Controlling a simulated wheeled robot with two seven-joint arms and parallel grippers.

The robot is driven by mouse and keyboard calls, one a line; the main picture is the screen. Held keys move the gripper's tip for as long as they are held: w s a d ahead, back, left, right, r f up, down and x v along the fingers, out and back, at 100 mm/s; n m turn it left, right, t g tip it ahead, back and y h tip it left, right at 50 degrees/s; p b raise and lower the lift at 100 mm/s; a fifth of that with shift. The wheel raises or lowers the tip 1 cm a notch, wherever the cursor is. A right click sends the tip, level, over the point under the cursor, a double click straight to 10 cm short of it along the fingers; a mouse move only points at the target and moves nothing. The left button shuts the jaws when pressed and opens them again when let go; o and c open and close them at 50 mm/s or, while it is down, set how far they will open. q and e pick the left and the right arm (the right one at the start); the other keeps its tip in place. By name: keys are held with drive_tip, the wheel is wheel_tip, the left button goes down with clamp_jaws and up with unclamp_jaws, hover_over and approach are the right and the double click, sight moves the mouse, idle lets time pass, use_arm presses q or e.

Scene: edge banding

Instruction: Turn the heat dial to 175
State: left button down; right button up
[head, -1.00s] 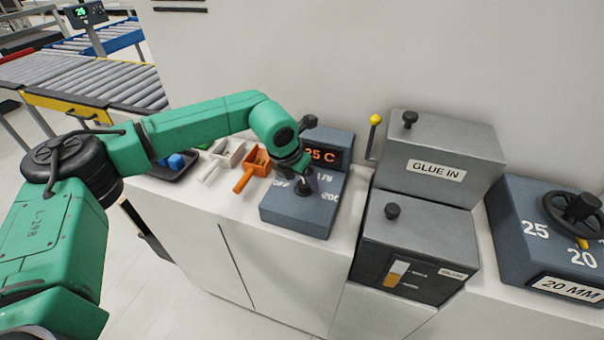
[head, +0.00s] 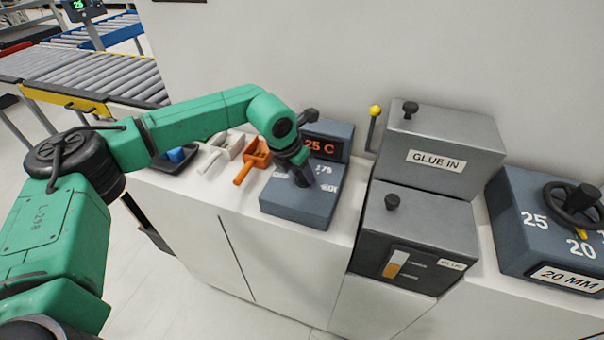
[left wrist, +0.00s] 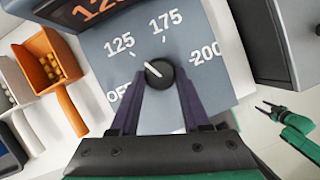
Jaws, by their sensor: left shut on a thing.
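The heat dial is a dark round knob (left wrist: 159,73) with a white pointer line, on a blue-grey control box (head: 290,207). In the left wrist view, the face around it reads OFF, 125, 175 and 200. The pointer line slants to the upper left, toward the 125 mark. My left gripper (left wrist: 160,88) is shut on the knob from above, a finger on each side. In the head view the gripper (head: 303,180) hides most of the knob. An orange display (head: 325,147) reads "25 C", its left part hidden. My right gripper (left wrist: 268,107) appears open, away from the box.
Orange (head: 255,160) and white (head: 215,155) scoops lie left of the control box. Grey glue boxes (head: 440,130) with a yellow-tipped lever (head: 374,125) stand to its right. A handwheel box (head: 530,215) is further right.

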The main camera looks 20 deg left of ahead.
use_arm(q)
drive_tip(key=shift+w+a+f+m+h+b, duration=0.1)
drive_tip(key=shift+m+h+b, duration=0.1)
drive_tip(key=shift+m+b, duration=0.35)
drive_tip(key=shift+f+m+h+b, duration=0.1)
drive_tip(key=shift+m+h+b, duration=0.1)
drive_tip(key=shift+m+b, duration=0.3)
drive_tip(key=m+b, duration=0.1)
drive_tip(key=m, duration=0.1)
drive_tip(key=shift+r+m+g+h, duration=0.1)
drive_tip(key=shift+m+g+h, duration=0.25)
drive_tip(key=shift+g+h, duration=0.05)
drive_tip(key=m, duration=0.1)
drive_tip(key=m+g+b, duration=0.1)
drive_tip(key=shift+w+a+r+m+h, duration=0.1)
drive_tip(key=shift+w+a+m+h, duration=0.05)
drive_tip(key=shift+m+h, duration=0.15)
drive_tip(key=shift+w+r+m+g, duration=0.1)
drive_tip(key=shift+m+g, duration=0.4)
drive_tip(key=shift+m, duration=1.2)
drive_tip(key=shift+c, duration=1.9)
unclamp_jaws()
drive_tip(key=shift+h, duration=0.3)
drive_tip(key=shift+a, duration=0.1)
